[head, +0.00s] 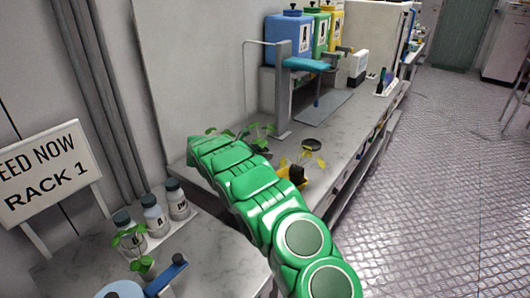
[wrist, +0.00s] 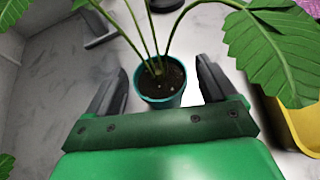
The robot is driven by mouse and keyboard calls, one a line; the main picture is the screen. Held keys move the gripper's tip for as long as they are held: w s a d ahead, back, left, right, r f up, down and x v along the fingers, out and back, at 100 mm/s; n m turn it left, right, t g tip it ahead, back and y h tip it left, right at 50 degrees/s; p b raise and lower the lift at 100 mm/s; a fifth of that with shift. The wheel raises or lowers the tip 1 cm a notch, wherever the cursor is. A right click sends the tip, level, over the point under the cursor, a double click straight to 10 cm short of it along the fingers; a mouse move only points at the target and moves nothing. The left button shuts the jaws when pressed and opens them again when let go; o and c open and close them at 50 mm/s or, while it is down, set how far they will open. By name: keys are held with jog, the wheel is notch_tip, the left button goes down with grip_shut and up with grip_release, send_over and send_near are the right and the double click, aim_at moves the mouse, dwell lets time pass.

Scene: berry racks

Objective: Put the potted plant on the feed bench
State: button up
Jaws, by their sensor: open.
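In the wrist view a leafy plant stands in a teal pot (wrist: 160,98) with dark soil, upright on the pale marbled bench top. My gripper (wrist: 161,76) is open, with one dark finger on each side of this pot. A small gap shows at each side, so the fingers do not look closed on it. In the head view my green arm reaches over the marbled bench (head: 345,145), and green leaves (head: 262,131) show just beyond it. The gripper's fingers and the teal pot are hidden there behind the arm. I cannot tell which surface is the feed bench.
A yellow pot (wrist: 296,125) stands close to the right of my gripper; it also shows in the head view (head: 292,180). Blue (head: 289,40), green and yellow tanks stand at the back. Bottles (head: 155,215), a small plant (head: 130,242) and a "FEED NOW RACK 1" sign (head: 42,172) are left.

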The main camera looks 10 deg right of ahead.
jog(key=v, duration=0.9)
jog(key=s+d+r+m+g, duration=0.4)
jog(key=s+d+r+m, duration=0.2)
jog(key=s+d+r, duration=0.5)
jog(key=s+d+r+m+g+y, duration=0.1)
jog(key=s+d+r+m+y, duration=0.2)
jog(key=s, duration=0.5)
jog(key=s+d+r+m+g, duration=0.1)
jog(key=s+d+m+g, duration=0.2)
jog(key=s, duration=0.5)
jog(key=s+a+m+y, duration=0.2)
jog(key=s+m+y, duration=0.1)
jog(key=s, duration=0.9)
jog(key=s+a+f+m+y, duration=0.1)
jog(key=s+a+m+y, duration=0.2)
jog(key=s, duration=1)
jog(key=s+a+m+y, duration=0.3)
jog(key=s+m, duration=0.2)
jog(key=s, duration=0.8)
jog(key=shift+s+a+f, duration=0.25)
